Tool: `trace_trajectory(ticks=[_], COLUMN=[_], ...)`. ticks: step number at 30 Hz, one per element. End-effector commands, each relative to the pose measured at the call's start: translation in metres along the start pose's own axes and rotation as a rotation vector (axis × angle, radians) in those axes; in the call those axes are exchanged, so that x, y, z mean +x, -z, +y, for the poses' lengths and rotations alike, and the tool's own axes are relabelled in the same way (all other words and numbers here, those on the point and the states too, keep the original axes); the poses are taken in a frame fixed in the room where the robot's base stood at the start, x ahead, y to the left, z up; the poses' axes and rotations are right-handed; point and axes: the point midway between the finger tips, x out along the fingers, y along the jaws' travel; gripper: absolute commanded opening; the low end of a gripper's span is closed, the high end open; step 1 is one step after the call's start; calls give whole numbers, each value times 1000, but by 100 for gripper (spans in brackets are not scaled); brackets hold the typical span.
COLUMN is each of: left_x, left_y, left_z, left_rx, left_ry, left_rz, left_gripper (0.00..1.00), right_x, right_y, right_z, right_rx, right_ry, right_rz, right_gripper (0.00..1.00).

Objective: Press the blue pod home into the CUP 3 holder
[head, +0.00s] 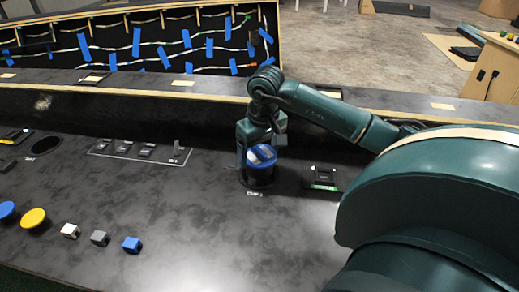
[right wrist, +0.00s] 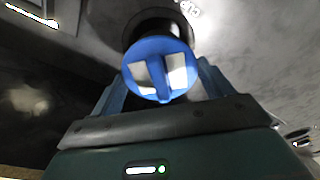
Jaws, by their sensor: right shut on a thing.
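The blue pod (head: 262,157) shows as a round blue top at the mouth of a dark round holder (head: 257,182) in the head view. In the right wrist view, the blue pod (right wrist: 160,92) is a disc with a raised bar across its middle, in front of the dark round holder (right wrist: 158,22). My right gripper (head: 262,149) comes down from above and is shut on the pod, with pale patches either side of its bar. I cannot tell how deep the pod sits. A small label by the holder is too small to read fully. My left gripper is not in view.
An empty round hole (head: 44,146) is at the left. A yellow disc (head: 33,218), another blue disc (head: 7,211) and several small blocks (head: 100,238) lie in front. A switch panel (head: 140,150) is left of the holder, a black box (head: 324,178) right of it.

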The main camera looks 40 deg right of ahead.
Motion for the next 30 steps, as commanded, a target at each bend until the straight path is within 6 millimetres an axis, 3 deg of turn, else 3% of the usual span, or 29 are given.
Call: trace_trajectory(ticks=[30], left_x=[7], left_y=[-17], left_z=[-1], left_rx=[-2], left_ry=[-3], left_rz=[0], left_gripper=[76], right_x=[20], right_y=[-2], right_z=[0], right_rx=[1], right_ry=[0], right_rz=[0], right_gripper=[59])
